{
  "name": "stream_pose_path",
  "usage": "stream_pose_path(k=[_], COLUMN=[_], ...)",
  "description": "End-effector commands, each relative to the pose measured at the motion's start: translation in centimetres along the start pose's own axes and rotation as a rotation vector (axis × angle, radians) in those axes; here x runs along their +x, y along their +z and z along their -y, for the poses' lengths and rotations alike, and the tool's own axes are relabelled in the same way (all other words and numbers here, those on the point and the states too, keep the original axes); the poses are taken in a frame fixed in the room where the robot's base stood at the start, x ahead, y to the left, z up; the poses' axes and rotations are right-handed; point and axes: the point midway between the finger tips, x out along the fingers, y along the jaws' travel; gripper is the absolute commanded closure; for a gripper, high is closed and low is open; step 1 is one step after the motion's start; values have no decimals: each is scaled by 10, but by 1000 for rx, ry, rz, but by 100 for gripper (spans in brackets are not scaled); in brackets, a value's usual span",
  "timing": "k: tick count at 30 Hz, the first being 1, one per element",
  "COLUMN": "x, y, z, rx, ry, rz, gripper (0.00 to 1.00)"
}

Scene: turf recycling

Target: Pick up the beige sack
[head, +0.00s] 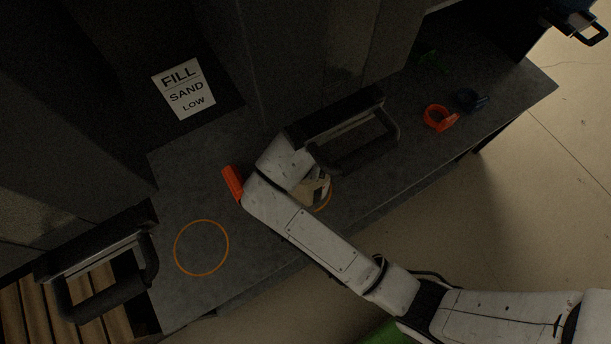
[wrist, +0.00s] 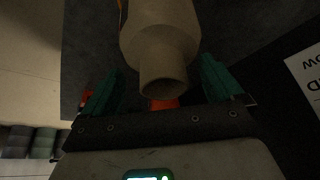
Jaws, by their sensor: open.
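The beige sack (head: 314,190) stands on the grey bench inside an orange ring, partly hidden by my arm in the head view. In the wrist view the beige sack (wrist: 160,32) has a wide body and a narrower open neck pointing toward my palm. My gripper (wrist: 161,80) is open, with one green finger on each side of the neck. The neck lies between the fingers, with a gap visible on both sides. In the head view my fingers are hidden behind my wrist.
An empty orange ring (head: 201,248) marks the bench at left. An orange object (head: 232,183) lies beside my wrist. A black handle (head: 362,145) juts over the bench close by. Orange (head: 439,117) and blue (head: 470,99) items sit at the far right.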

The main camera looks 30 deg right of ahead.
Motion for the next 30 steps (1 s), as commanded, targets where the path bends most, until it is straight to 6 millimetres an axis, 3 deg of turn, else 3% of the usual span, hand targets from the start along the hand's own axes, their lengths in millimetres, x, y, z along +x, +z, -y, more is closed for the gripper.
stream_pose_path(k=[6,12,21,30], x=[11,38,42,42], y=[-33,-29,-29,-29], z=[0,0,0,0], rx=[4,0,1,0], ry=[0,1,-1,-1], rz=[0,0,-1,0], gripper=[7,7,7,35])
